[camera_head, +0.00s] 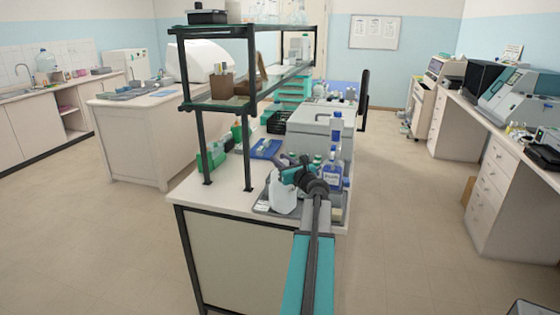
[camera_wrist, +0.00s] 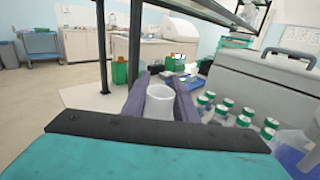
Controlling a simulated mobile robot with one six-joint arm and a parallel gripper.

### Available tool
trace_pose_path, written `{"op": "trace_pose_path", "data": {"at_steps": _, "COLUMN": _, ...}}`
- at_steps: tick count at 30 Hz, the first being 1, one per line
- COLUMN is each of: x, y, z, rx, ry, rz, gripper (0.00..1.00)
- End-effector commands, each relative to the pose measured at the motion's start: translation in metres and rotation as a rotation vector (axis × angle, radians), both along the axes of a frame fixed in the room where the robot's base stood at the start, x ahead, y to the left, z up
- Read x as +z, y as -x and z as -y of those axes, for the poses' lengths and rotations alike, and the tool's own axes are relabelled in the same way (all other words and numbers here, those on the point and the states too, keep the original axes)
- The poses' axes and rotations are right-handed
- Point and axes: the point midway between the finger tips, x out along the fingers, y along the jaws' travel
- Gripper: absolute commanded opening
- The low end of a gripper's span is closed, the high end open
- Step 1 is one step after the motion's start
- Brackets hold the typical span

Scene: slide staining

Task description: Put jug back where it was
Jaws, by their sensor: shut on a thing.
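The jug (camera_head: 284,195) is a whitish, translucent vessel near the front end of the central bench. My gripper (camera_head: 290,175) is shut on it; in the wrist view the jug (camera_wrist: 158,108) sits between the two dark fingers. It looks roughly upright. A grey tray (camera_head: 263,209) lies on the bench under and around it in the head view. I cannot tell whether the jug's base touches the tray or hangs just above it. My wrist hides part of the jug's upper right side.
A blue-labelled bottle (camera_head: 332,173) stands right of my gripper. Several green-capped bottles (camera_wrist: 243,120) stand close by, beside a large grey box (camera_head: 318,125). A dark shelf post (camera_head: 249,110) rises left of the jug, with shelving above. Green racks (camera_head: 212,157) stand further left.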

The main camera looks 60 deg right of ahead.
Motion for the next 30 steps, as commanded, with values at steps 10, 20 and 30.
{"op": "trace_pose_path", "data": {"at_steps": 10, "x": -0.0007, "y": 0.0001, "z": 0.0, "rx": 0.0, "ry": 0.0, "rz": 0.002, "gripper": 0.0}}
{"op": "trace_pose_path", "data": {"at_steps": 20, "x": -0.0023, "y": 0.0002, "z": 0.0001, "rx": 0.0, "ry": 0.0, "rz": 0.0, "gripper": 0.45}}
{"op": "trace_pose_path", "data": {"at_steps": 30, "x": -0.0011, "y": 0.0035, "z": -0.0017, "rx": -0.001, "ry": 0.0, "rz": 0.0, "gripper": 0.45}}
